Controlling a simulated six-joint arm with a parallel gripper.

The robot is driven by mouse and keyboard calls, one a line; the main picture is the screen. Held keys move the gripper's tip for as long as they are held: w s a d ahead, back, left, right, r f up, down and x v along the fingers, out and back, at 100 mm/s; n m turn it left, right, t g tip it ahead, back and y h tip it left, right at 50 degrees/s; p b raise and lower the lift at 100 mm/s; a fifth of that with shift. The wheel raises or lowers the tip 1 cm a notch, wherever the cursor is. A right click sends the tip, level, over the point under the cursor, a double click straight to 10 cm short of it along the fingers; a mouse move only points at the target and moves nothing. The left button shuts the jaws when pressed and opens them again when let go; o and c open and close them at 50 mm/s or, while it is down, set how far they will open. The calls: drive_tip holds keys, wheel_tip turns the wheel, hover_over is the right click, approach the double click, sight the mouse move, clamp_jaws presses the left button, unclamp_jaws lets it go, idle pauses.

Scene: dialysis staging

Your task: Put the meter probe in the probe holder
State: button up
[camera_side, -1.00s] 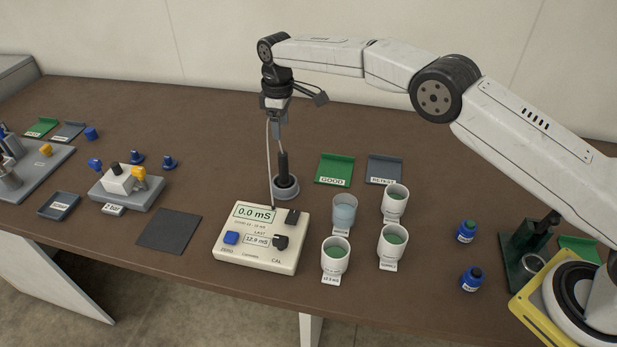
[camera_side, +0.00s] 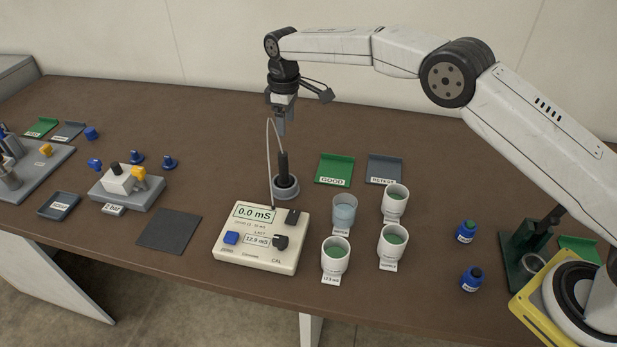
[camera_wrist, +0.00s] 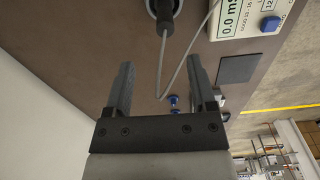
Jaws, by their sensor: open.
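The meter probe (camera_side: 283,165) is a dark, slim stick standing upright in the probe holder (camera_side: 286,188), a round grey cup behind the meter. A thin pale cable loops from its top to the white meter (camera_side: 261,238), which reads 0.0 mS. My gripper (camera_side: 281,131) is above the probe, clear of it, fingers downward and empty. In the wrist view my gripper (camera_wrist: 162,78) is open with two parallel dark fingers. The probe (camera_wrist: 164,18) and part of the holder (camera_wrist: 152,7) show beyond the fingertips at the top edge, and the cable hangs across the gap.
Several white cups (camera_side: 393,240) stand right of the meter, with a green tray (camera_side: 335,168) and a dark tray (camera_side: 384,168) behind. Blue-capped bottles (camera_side: 467,231) stand farther right. A grey valve block (camera_side: 126,188) and a dark mat (camera_side: 169,231) lie to the left.

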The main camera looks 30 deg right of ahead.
drive_tip(key=s+d+m, duration=0.2)
drive_tip(key=s+d, duration=0.3)
drive_tip(key=s, duration=0.6)
drive_tip(key=s+d+m+t, duration=0.1)
drive_tip(key=s+d+m, duration=0.2)
drive_tip(key=s, duration=0.9)
drive_tip(key=s+d+m+t, duration=0.1)
drive_tip(key=s+d+m, duration=0.2)
drive_tip(key=s+d, duration=0.3)
drive_tip(key=s, duration=0.5)
drive_tip(key=shift+s+d+r, duration=0.15)
drive_tip(key=shift+d, duration=0.25)
